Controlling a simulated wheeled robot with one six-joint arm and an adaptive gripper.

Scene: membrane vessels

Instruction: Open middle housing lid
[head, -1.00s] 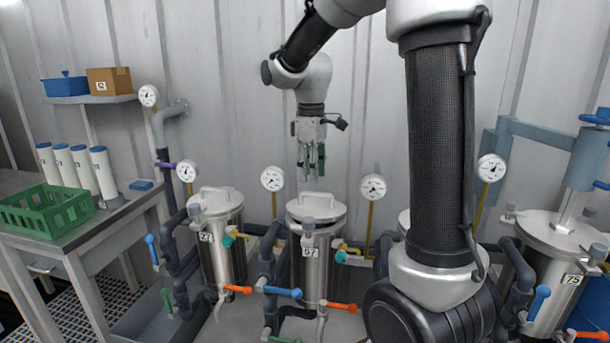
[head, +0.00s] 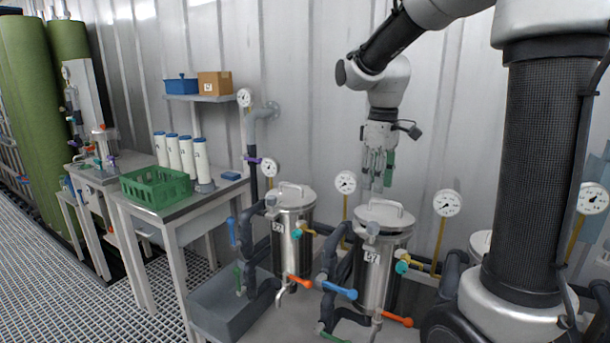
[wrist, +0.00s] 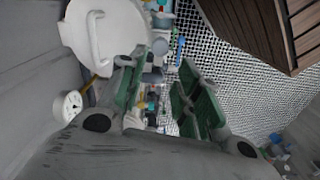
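The middle housing (head: 374,275) is a steel cylinder labelled 57. Its round lid (head: 365,216) lies on top, looks closed, and has a bar handle (head: 388,205). My gripper (head: 376,185) hangs pointing down, just above and behind this lid in the head view, apart from the handle. In the wrist view, a round pale lid with a handle (wrist: 93,38) is at the upper left, outside my fingers. My gripper's green finger pads (wrist: 158,100) are spread with nothing between them.
Housing 27 (head: 291,230) stands to the left. Another housing (head: 481,243) is partly hidden behind my arm. Gauges (head: 345,182) (head: 447,203) flank the middle lid. Coloured valve levers (head: 340,290) stick out in front. A bench with a green crate (head: 156,187) stands left.

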